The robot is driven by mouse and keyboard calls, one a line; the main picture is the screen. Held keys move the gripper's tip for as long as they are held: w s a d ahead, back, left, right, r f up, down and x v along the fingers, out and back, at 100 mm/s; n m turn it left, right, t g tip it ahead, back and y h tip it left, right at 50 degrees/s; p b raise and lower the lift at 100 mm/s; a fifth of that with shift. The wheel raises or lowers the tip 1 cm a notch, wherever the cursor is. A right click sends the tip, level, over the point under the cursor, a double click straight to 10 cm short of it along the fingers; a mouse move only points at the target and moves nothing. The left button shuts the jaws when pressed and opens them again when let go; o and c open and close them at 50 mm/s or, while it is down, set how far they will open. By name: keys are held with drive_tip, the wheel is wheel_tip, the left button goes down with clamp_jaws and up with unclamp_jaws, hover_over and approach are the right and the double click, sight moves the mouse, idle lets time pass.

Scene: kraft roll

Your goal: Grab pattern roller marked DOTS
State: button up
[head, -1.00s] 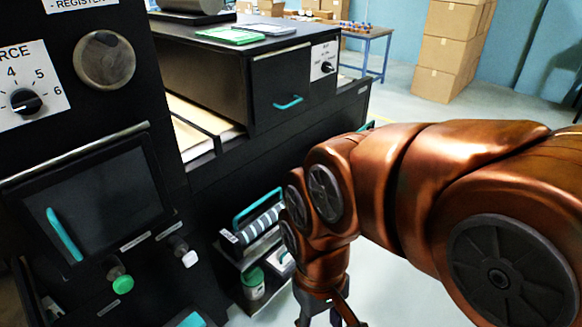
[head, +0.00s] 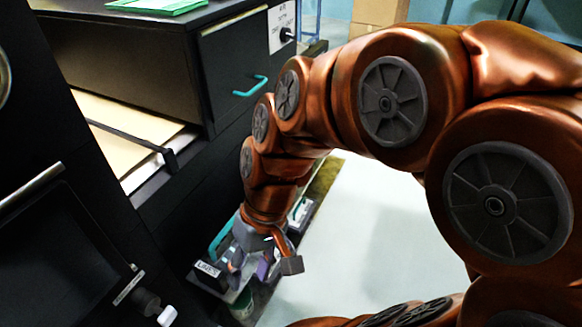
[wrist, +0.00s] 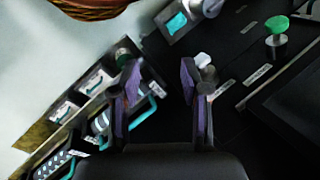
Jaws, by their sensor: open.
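In the wrist view a dark roller with rows of light spots (wrist: 50,166) lies at the lower left beside a teal handle; its label is too small to read. A striped roller (wrist: 102,121) lies nearer to my gripper (wrist: 160,84), by another teal handle. In the head view a label reading LINES (head: 207,270) shows on the low rack, and my gripper (head: 266,262) hangs over that rack, hiding most of the rollers. My gripper is open, its purple-padded fingers apart with nothing between them. The spotted roller lies to the left of and below the fingers in the wrist view.
A green-lidded jar (head: 243,304) stands on the rack's lower level. The black machine with a cabinet (head: 150,60) and teal drawer handle (head: 250,87) rises close on the left. A green knob (wrist: 277,25) juts out at the wrist view's upper right. Pale floor (head: 365,225) is open to the right.

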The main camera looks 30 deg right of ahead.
drive_tip(key=w+a+f+m+t+y+b, duration=0.1)
drive_tip(key=w+a+f+t+y+b, duration=0.15)
drive_tip(key=w, duration=0.55)
drive_tip(key=w+d+f+m+t+y+b, duration=0.1)
drive_tip(key=w+d+m+t+y+b, duration=0.15)
drive_tip(key=w, duration=0.55)
drive_tip(key=w+d+f+m+t+y+b, duration=0.1)
drive_tip(key=w+d+m+t+b, duration=0.2)
drive_tip(key=w, duration=0.6)
drive_tip(key=w+d+f+m+t+h+b, duration=0.3)
drive_tip(key=d, duration=0.8)
drive_tip(key=w+d+f+m+t+h+b, duration=0.2)
drive_tip(key=w+d+f+m+t+b, duration=0.15)
drive_tip(key=d, duration=0.85)
drive_tip(key=w+d+f+m+t+h+b, duration=0.2)
drive_tip(key=w+d+f+t+h, duration=0.15)
drive_tip(key=d, duration=0.75)
drive_tip(key=shift+g+y, duration=0.45)
drive_tip(key=shift+g, duration=0.15)
drive_tip(key=x, duration=0.6)
drive_tip(key=shift+a+f, duration=0.15)
drive_tip(key=shift+a, duration=0.1)
drive_tip(key=shift+w, duration=0.45)
clamp_jaws()
